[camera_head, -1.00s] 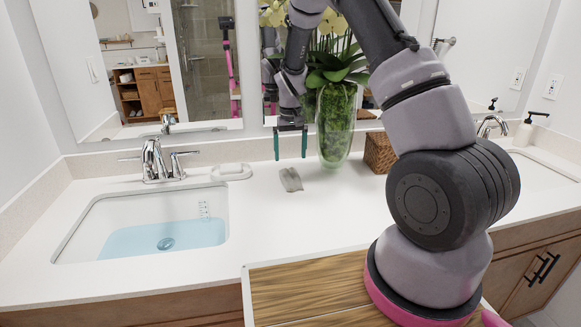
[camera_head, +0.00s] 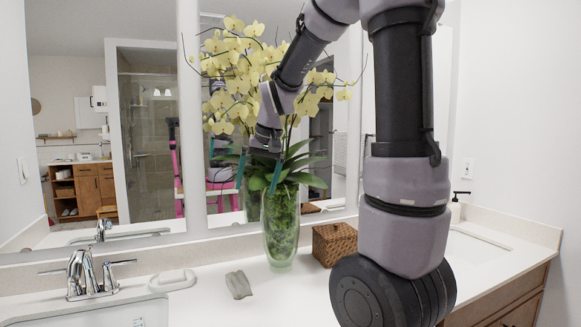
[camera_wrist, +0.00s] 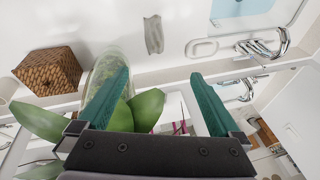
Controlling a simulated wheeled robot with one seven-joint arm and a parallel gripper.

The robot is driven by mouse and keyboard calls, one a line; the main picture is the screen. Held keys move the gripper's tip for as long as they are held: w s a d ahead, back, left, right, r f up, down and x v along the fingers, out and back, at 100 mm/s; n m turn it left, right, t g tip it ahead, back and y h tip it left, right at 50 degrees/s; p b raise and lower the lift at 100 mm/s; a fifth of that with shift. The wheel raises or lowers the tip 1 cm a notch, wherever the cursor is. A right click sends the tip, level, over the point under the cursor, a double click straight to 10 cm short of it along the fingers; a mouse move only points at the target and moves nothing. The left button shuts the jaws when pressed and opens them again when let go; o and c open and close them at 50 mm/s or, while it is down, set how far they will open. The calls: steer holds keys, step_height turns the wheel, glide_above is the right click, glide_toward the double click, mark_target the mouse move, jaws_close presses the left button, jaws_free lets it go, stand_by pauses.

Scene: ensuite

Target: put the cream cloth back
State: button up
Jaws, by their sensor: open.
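A small crumpled grey-beige cloth, which looks like the cream cloth (camera_head: 239,285), lies on the white counter between the soap dish and the glass vase. It also shows in the wrist view (camera_wrist: 153,34), beyond my fingertips. My gripper (camera_head: 258,172) is raised well above the counter, in front of the orchid's leaves and the mirror. Its two teal fingers are apart with nothing held between them; the wrist view also shows the open gripper (camera_wrist: 158,80). Whether a finger touches the leaves, I cannot tell.
The glass vase (camera_head: 281,235) with tall yellow orchids stands close to my gripper. A woven basket (camera_head: 334,244) is right of it. A white soap dish (camera_head: 173,281) and chrome faucet (camera_head: 88,274) are left of the cloth. The counter around the cloth is clear.

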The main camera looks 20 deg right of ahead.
steer(key=s+d+r+m+t, duration=0.1)
steer(key=s+r+t, duration=0.1)
steer(key=s, duration=0.7)
steer(key=s+d+r+m+t, duration=0.1)
steer(key=s+r, duration=0.4)
steer(key=s, duration=0.4)
steer(key=shift+s+t, duration=0.35)
steer(key=shift+t, duration=0.05)
steer(key=shift+r, duration=0.1)
